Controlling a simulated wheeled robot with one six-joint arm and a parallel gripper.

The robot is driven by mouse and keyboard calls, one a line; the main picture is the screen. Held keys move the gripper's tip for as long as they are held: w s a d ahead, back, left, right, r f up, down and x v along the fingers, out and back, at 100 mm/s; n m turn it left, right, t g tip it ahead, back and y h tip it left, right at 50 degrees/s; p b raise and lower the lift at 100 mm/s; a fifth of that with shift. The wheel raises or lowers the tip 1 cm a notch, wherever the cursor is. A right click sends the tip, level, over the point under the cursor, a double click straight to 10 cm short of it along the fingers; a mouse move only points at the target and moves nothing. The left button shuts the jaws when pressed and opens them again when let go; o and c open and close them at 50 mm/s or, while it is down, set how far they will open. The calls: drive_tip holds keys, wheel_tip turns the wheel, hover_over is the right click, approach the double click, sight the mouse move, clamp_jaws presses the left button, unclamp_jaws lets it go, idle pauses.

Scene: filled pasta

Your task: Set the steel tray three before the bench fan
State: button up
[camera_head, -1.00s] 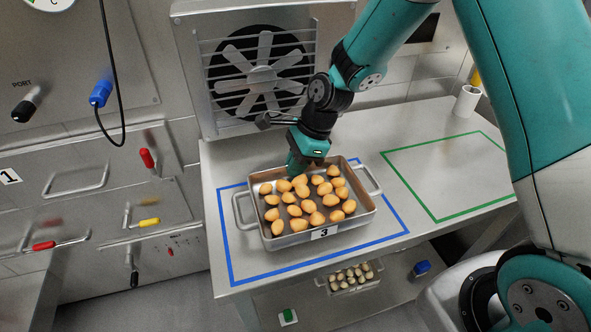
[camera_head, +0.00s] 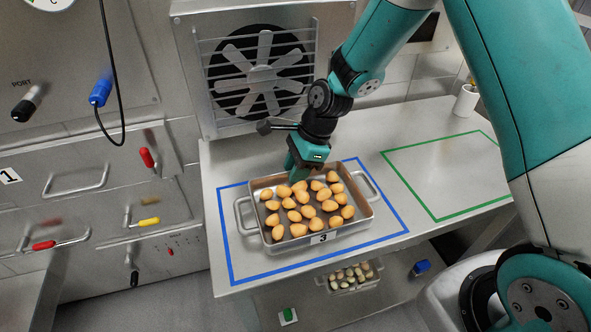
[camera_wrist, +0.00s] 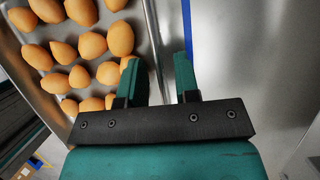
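The steel tray three (camera_head: 268,244) is a shallow metal pan with a "3" label (camera_head: 324,238) on its front and a handle at each end. It is filled with golden filled pasta (camera_head: 301,197). It sits inside the blue outline (camera_head: 223,232) on the bench, in front of the bench fan (camera_head: 262,76). My gripper (camera_head: 297,174) is at the tray's far rim. In the wrist view its two fingers (camera_wrist: 157,72) stand apart on either side of the rim, with a visible gap. The fingertips are partly hidden in the head view.
An empty green outline (camera_head: 440,172) lies to the right on the bench (camera_head: 470,130). A white cup (camera_head: 466,101) stands at the back right. A smaller tray of pale pieces (camera_head: 352,275) is on the shelf below. Cabinet handles (camera_head: 75,181) are at left.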

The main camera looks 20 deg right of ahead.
drive_tip(key=v, duration=1.1)
drive_tip(key=s+a+r+n, duration=0.1)
drive_tip(key=s+r+n, duration=0.2)
drive_tip(key=s+n, duration=0.5)
drive_tip(key=s+a+r+n, duration=0.2)
drive_tip(key=s+r+n, duration=0.2)
drive_tip(key=s+n, duration=0.4)
drive_tip(key=s+a+r+n, duration=0.1)
drive_tip(key=s+r+n, duration=0.2)
drive_tip(key=s+n, duration=0.5)
drive_tip(key=shift+a+r+n, duration=0.25)
drive_tip(key=shift+n, duration=0.35)
drive_tip(key=shift+w, duration=0.1)
